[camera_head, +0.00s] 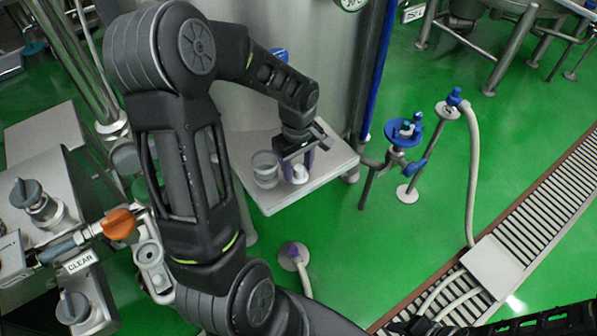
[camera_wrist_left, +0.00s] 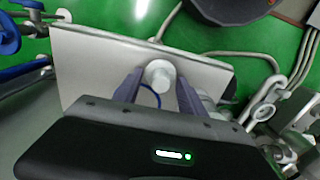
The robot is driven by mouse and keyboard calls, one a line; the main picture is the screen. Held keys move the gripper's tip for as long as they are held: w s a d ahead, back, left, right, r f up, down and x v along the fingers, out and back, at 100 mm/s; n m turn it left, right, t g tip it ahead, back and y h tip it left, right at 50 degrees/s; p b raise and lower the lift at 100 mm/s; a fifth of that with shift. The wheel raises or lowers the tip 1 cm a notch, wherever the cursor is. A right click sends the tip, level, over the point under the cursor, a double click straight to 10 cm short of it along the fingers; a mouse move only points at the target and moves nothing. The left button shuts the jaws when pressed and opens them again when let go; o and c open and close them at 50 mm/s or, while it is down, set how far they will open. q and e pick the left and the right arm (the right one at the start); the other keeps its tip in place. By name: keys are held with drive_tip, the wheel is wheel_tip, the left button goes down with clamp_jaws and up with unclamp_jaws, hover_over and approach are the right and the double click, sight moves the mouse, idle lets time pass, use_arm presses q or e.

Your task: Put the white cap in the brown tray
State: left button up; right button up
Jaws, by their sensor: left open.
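The white cap (camera_head: 300,174) is a small round piece on the pale metal shelf (camera_head: 330,168). In the left wrist view the cap (camera_wrist_left: 159,75) shows between the tips of my two fingers. My left gripper (camera_head: 298,164) is open and points down at the cap, with a finger on each side; I cannot tell whether either touches it. I cannot make out a brown tray in either view. My right gripper is not in view.
A clear cup (camera_head: 265,170) stands on the shelf just left of the gripper. A blue valve stand (camera_head: 405,132) is to the right of the shelf. A slatted drain (camera_head: 530,220) crosses the green floor. An orange handle (camera_head: 118,223) is at the left.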

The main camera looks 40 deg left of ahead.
use_arm(q)
drive_tip(key=shift+c, duration=0.2)
clamp_jaws()
idle(0.4)
idle(0.3)
